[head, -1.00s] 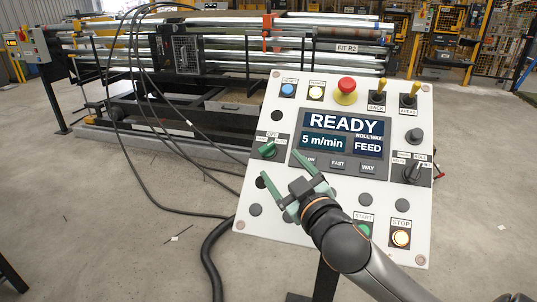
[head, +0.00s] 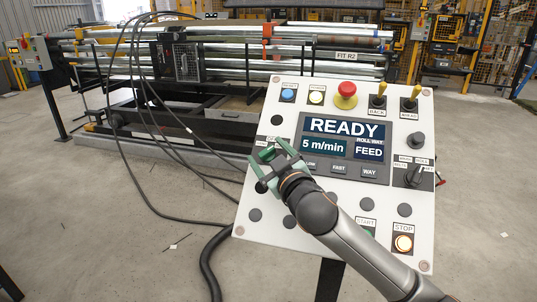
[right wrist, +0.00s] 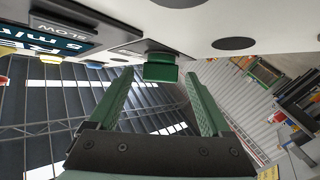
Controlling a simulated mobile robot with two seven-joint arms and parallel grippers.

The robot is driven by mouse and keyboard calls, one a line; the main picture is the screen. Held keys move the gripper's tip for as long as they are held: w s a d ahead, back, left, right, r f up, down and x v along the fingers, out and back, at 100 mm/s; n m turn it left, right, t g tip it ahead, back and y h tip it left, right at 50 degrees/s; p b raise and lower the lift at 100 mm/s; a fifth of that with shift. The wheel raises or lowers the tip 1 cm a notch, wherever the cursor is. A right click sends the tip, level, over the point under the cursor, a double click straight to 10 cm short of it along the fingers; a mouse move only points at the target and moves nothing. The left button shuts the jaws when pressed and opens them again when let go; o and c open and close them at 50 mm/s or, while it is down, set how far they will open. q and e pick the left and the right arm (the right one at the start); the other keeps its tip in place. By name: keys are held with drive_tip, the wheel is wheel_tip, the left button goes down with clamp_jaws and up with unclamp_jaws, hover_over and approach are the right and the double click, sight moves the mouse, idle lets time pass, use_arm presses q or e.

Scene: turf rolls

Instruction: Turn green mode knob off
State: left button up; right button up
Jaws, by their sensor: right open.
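The green mode knob (head: 268,153) is on the left side of the white control panel (head: 246,209), left of the screen. My right gripper (head: 270,150) is at the knob, its green fingers open on either side of it and partly covering it and its label. In the right wrist view the knob (right wrist: 160,68) lies between the two fingertips (right wrist: 160,80), with a gap on each side, so the fingers are not closed on it. The knob's exact pointer angle is hard to tell. My left gripper is not in view.
The panel's screen (head: 344,126) reads READY, 5 m/min and FEED. Around it are a red emergency button (head: 346,89), two yellow-tipped levers, a black selector (head: 413,177) and a lit STOP button (head: 403,243). Black cables hang to the left, before a roller machine (head: 180,95).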

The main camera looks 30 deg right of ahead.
clamp_jaws()
idle(0.6)
